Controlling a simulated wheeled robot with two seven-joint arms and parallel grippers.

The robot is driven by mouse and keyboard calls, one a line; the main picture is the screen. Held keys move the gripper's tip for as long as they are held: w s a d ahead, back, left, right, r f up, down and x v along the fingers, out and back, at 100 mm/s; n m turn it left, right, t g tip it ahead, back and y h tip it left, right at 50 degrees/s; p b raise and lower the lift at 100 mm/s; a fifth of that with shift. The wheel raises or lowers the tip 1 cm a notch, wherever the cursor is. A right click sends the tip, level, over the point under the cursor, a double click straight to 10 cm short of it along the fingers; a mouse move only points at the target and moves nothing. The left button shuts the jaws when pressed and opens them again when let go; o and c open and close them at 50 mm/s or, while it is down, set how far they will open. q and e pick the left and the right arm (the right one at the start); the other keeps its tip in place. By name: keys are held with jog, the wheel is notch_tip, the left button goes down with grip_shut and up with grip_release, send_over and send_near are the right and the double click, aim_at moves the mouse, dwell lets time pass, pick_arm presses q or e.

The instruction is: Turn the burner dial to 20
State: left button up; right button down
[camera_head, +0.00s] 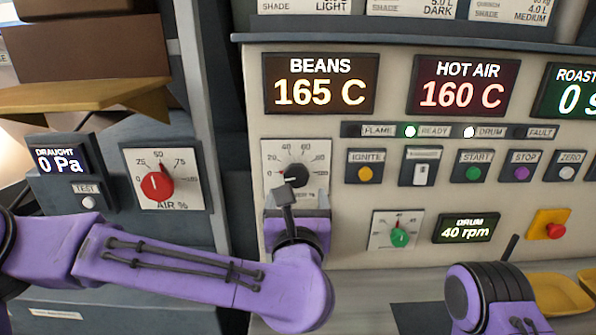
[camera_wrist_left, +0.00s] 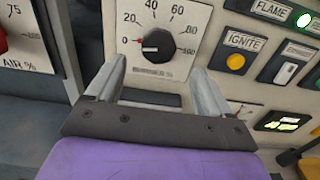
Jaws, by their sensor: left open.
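The burner dial (camera_wrist_left: 160,45) is a black round knob on a white scale plate in the left wrist view. Its light mark points left, with a small red mark near 0. In the head view the dial (camera_head: 297,172) is partly hidden behind my left gripper (camera_head: 286,190). My left gripper (camera_wrist_left: 158,78) is open and empty in the wrist view, its two fingers apart just below the dial, one toward each side. My right gripper (camera_head: 510,246) shows only in part at the lower right of the head view, well away from the dial; its jaws cannot be made out.
To the left is a red air dial (camera_head: 157,186). To the right are the yellow ignite button (camera_head: 365,173) and a row of other buttons. Below them are a green drum dial (camera_head: 400,238) and a red stop button (camera_head: 555,231). Displays read beans 165 C and hot air 160 C.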

aim_at(296, 178)
pick_arm(q)
jog(key=w+p, duration=0.3)
jog(key=w, duration=0.5)
jog(key=shift+a, duration=0.15)
jog(key=shift+s, duration=0.2)
jog(key=shift+w, duration=0.1)
jog(key=c, duration=1)
